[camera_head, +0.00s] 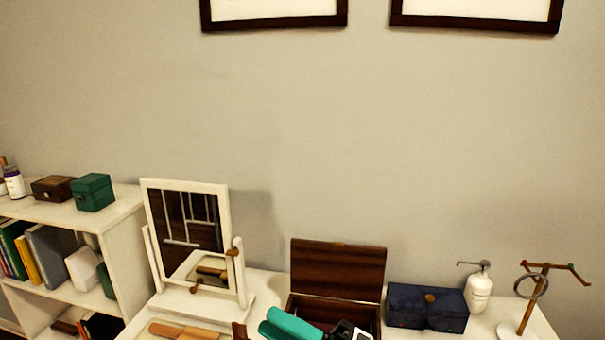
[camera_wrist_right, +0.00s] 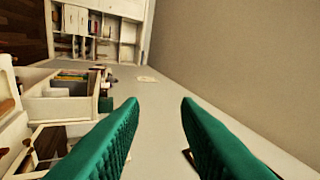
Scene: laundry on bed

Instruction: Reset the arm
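My right gripper (camera_head: 270,321) shows at the bottom of the head view as two teal fingers in front of an open brown wooden box (camera_head: 337,270). In the right wrist view, the two green ribbed fingers (camera_wrist_right: 160,103) stand well apart with nothing between them, so the gripper is open and empty. Part of my right wrist shows at the bottom edge of the head view. The fingers and wrist hide part of the box's inside. My left gripper is not in view.
A white-framed mirror (camera_head: 148,200) and a wooden brush (camera_head: 185,331) are left of the gripper. A dark blue box (camera_head: 428,308), a white dispenser (camera_head: 479,292) and a jewelry stand (camera_head: 528,300) are right. A white bookshelf (camera_head: 120,225) stands far left.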

